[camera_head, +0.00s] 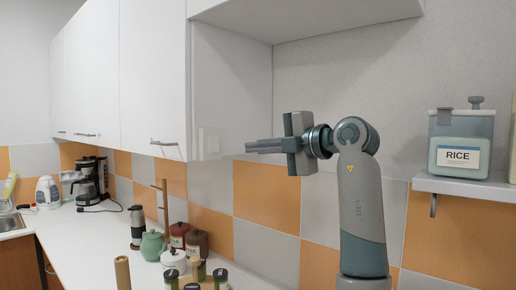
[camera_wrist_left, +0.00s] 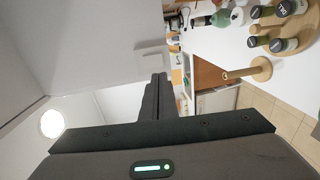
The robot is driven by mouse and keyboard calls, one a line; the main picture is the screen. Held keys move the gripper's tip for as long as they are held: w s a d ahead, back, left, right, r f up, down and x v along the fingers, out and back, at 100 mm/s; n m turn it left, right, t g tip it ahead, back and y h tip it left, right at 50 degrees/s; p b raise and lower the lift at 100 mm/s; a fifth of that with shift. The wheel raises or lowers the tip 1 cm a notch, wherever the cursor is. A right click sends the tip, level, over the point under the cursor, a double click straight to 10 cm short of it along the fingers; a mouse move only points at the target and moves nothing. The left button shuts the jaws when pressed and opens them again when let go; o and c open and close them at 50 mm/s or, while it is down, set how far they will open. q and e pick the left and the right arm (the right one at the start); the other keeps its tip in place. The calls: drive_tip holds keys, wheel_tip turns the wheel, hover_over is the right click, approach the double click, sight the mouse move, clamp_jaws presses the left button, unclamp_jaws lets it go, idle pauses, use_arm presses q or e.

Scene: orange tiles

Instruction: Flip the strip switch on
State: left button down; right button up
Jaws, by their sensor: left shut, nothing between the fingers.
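A small pale switch plate (camera_head: 208,141) sits on the side panel of the white wall cabinet, near its lower edge. It is almost the same colour as the panel, and I cannot tell the state of its rocker. My left gripper (camera_head: 248,147) is shut and empty, its fingers pointing left toward the plate, with a gap between them in the head view. In the left wrist view the shut fingers (camera_wrist_left: 158,76) point up at a pale rectangular plate (camera_wrist_left: 150,59), which they partly cover. My right gripper is not in view.
White cabinets (camera_head: 150,70) hang over a white counter (camera_head: 90,235). The counter holds a coffee maker (camera_head: 88,182), a green teapot (camera_head: 152,245), canisters (camera_head: 196,243) and spice jars (camera_head: 220,278). A RICE container (camera_head: 458,157) stands on a shelf at right. The air around the gripper is free.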

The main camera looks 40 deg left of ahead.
sight(215, 150)
use_arm(q)
drive_tip(key=a, duration=0.4)
drive_tip(key=a+f, duration=0.1)
drive_tip(key=a, duration=0.2)
drive_tip(key=w+a, duration=0.1)
drive_tip(key=a, duration=0.3)
drive_tip(key=shift+a+f, duration=0.2)
drive_tip(key=shift+a, duration=0.1)
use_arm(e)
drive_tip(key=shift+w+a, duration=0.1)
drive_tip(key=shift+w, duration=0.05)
use_arm(q)
drive_tip(key=shift+a+f, duration=0.1)
drive_tip(key=shift+a, duration=0.1)
drive_tip(key=shift+d, duration=0.4)
drive_tip(key=shift+a, duration=0.1)
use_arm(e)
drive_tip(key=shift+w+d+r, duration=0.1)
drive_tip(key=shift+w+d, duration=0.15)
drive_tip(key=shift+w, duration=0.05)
